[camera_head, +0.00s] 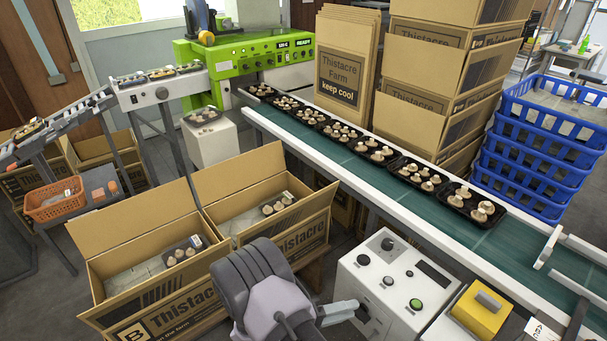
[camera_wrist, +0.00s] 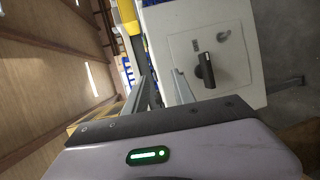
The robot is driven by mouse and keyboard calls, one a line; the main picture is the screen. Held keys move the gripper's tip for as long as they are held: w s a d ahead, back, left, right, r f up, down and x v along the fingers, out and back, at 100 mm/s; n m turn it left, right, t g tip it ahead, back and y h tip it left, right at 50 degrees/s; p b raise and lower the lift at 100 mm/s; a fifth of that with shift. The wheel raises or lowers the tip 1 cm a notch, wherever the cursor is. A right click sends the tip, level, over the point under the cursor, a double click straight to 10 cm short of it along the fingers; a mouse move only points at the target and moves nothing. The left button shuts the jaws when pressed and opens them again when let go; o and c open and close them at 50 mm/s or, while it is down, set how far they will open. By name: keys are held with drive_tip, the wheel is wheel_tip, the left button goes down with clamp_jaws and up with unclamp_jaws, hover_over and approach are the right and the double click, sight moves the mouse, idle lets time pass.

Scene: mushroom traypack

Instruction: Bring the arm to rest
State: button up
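My gripper (camera_head: 342,311) is at the bottom middle of the head view, beside the left side of the white control box (camera_head: 385,285). In the wrist view the two grey fingers of my gripper (camera_wrist: 160,92) stand apart with nothing seen between them. The wrist view also shows a face of the white control box (camera_wrist: 235,45) with a black rotary handle (camera_wrist: 204,70), just right of the fingers. Whether a finger touches the box cannot be told. My dark wrist and pale grey hand hide part of the floor and crate area.
Two open cartons, left (camera_head: 160,295) and right (camera_head: 262,170), hold trays just left of my arm. A green conveyor (camera_head: 350,160) carries several black mushroom trays behind the control box. Blue crates (camera_head: 545,150) are stacked at right. A yellow box (camera_head: 480,310) stands right of the control box.

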drive_tip(key=s+d+r+m+g+y, duration=0.2)
drive_tip(key=s+r+m+g+y, duration=0.15)
drive_tip(key=r, duration=0.55)
drive_tip(key=s+d+r+m+g+y, duration=0.2)
drive_tip(key=s+r+g+y, duration=0.15)
drive_tip(key=r, duration=0.45)
drive_tip(key=s+a+r+m+t+y, duration=0.1)
drive_tip(key=s+a+r+t+y, duration=0.2)
drive_tip(key=r, duration=0.4)
drive_tip(key=s+a+r+m+t+y, duration=0.1)
drive_tip(key=s+a+r+t+y, duration=0.2)
drive_tip(key=s+r+t+y, duration=0.2)
wheel_tip(320, 180, up, 4)
drive_tip(key=s+y, duration=0.2)
drive_tip(key=shift+s+a+f+y, duration=0.2)
drive_tip(key=shift+s+a+y, duration=0.1)
drive_tip(key=shift+s, duration=0.05)
